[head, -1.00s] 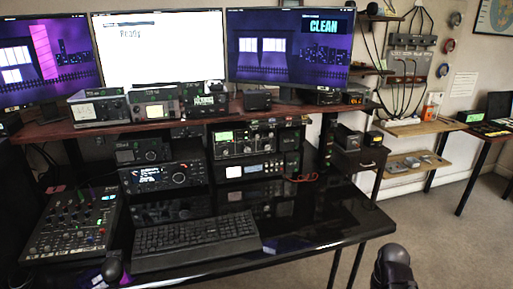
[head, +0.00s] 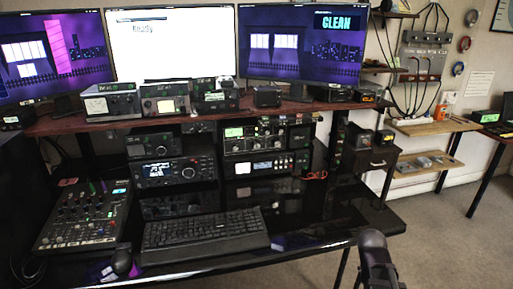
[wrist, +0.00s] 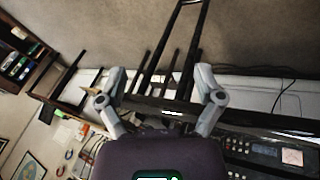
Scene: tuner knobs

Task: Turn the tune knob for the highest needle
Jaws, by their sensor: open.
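Several radios with knobs stand on a black desk. A radio with a small green display and several knobs (head: 252,138) sits mid-stack. A radio with a lit screen and a large round knob (head: 175,172) is left of it. On the wooden shelf are two boxes with lit meter-like faces, one at left (head: 110,101) and one beside it (head: 163,100). I cannot read any label or needle, so which knob is the tune knob is unclear. My gripper (wrist: 160,90) is open and empty in the wrist view, touching nothing that I can see.
A keyboard (head: 205,234) and a mixer (head: 84,215) lie on the desk (head: 340,227). Monitors (head: 303,44) stand above the shelf (head: 60,124). Carpet (head: 445,235) is clear at right.

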